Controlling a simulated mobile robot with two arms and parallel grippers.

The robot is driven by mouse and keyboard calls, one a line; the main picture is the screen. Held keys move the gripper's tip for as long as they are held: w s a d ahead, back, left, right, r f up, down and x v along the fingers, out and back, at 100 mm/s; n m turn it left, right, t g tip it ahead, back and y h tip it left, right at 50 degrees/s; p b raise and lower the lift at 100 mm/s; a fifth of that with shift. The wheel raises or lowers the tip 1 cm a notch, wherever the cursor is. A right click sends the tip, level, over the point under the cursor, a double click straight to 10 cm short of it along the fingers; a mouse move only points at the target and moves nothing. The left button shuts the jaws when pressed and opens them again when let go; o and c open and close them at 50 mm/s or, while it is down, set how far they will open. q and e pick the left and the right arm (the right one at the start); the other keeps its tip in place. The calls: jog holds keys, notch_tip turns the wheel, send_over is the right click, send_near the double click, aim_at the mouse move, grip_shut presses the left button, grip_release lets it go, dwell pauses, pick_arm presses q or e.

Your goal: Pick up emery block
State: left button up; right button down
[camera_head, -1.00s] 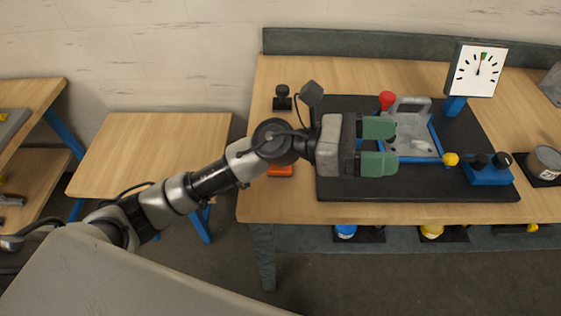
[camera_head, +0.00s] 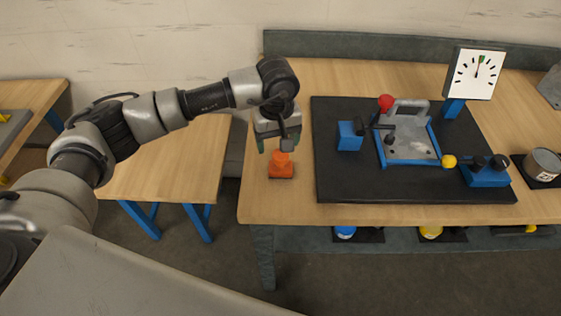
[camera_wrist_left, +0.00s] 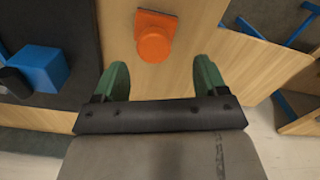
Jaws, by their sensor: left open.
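The emery block (camera_head: 281,166), an orange block with a knob-like top and a dark underside, sits on the left part of the wooden workbench. It also shows in the left wrist view (camera_wrist_left: 154,38), near the top, just beyond the fingertips. My left gripper (camera_head: 279,145) points down above and slightly behind the block, its green fingers apart. In the left wrist view the open fingers (camera_wrist_left: 160,68) have nothing between them. I cannot tell the exact height gap. My right gripper is not in view.
A black board (camera_head: 345,187) with a blue-framed metal fixture (camera_head: 412,145), a blue block (camera_head: 349,136) and a red ball knob (camera_head: 385,102) lies right of the block. A dial (camera_head: 477,72) stands behind. The bench's left edge is close to the block.

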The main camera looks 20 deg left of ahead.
aim_at(280, 153)
pick_arm(q)
jog(key=f+p, duration=0.1)
jog(key=f, duration=0.1)
jog(key=d+f+p, duration=0.1)
jog(key=f, duration=0.1)
jog(key=shift+f, duration=0.4)
jog(key=shift+a+f, duration=0.1)
jog(key=shift+f, duration=0.45)
jog(key=shift+w, duration=0.1)
jog(key=c, duration=1.1)
jog(key=shift+c, duration=0.2)
jog(key=shift+r, duration=0.1)
jog(key=shift+r, duration=0.5)
notch_tip(280, 153, up, 3)
jog(key=shift+f+b, duration=0.2)
jog(key=shift+b, duration=0.6)
jog(key=w+d+r+b, duration=0.3)
jog(key=d+r, duration=0.4)
jog(key=d, duration=0.4)
jog(key=shift+d+r+b, duration=0.2)
jog(key=shift+b, duration=0.3)
